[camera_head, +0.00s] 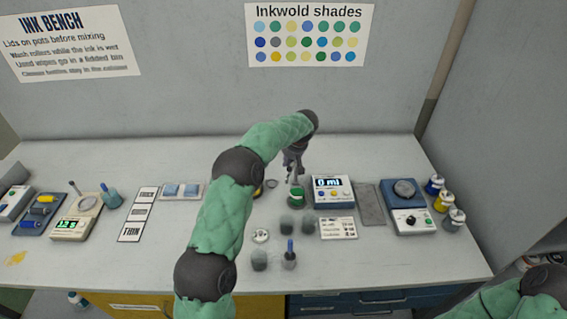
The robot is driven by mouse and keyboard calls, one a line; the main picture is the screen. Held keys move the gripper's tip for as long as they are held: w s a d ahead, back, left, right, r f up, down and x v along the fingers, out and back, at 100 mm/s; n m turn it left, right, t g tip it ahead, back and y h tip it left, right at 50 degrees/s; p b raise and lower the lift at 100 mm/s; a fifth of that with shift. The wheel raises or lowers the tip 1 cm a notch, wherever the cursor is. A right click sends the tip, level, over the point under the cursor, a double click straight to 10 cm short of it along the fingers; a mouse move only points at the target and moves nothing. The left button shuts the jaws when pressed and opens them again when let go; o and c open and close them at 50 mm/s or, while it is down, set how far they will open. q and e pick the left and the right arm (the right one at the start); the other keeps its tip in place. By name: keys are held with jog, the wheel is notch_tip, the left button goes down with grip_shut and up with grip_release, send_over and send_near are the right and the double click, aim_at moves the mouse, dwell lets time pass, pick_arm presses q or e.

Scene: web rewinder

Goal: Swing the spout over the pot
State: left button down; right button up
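A dispenser (331,190) with a "0 ml" display stands near the middle of the bench. A small pot with a green band (296,197) stands just left of it. My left gripper (294,172) points down above and behind this pot, beside the dispenser's left edge. It is small and partly covered by my own wrist, so I cannot tell whether its fingers are open or shut. The spout cannot be told apart from the gripper here. My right arm shows only at the bottom right corner, with its gripper out of view.
Grey cups (284,224) and a pot with a blue-handled tool (290,258) stand in front. A printed card (338,228) lies right of them. A grey mat (369,204), a device with a round plate (407,206) and ink jars (444,200) stand right. A scale (75,217) is left.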

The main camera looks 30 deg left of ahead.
pick_arm(q)
jog(key=shift+d+n+g, duration=0.3)
jog(key=shift+d+n, duration=0.4)
jog(key=shift+n, duration=0.4)
jog(key=shift+d, duration=0.2)
pick_arm(e)
jog(key=shift+f, duration=0.1)
pick_arm(q)
jog(key=shift+d, duration=0.25)
jog(key=shift+a, duration=0.1)
jog(key=shift+a+r, duration=0.1)
jog(key=shift+a, duration=0.2)
notch_tip(320, 180, up, 10)
jog(key=p, duration=0.1)
jog(key=shift+d+p, duration=0.15)
jog(key=shift+p, duration=0.2)
pick_arm(e)
jog(key=shift+w+d+r, duration=0.15)
jog(key=shift+w+r, duration=0.65)
jog(key=shift+r, duration=0.1)
pick_arm(q)
jog(key=shift+w, duration=0.15)
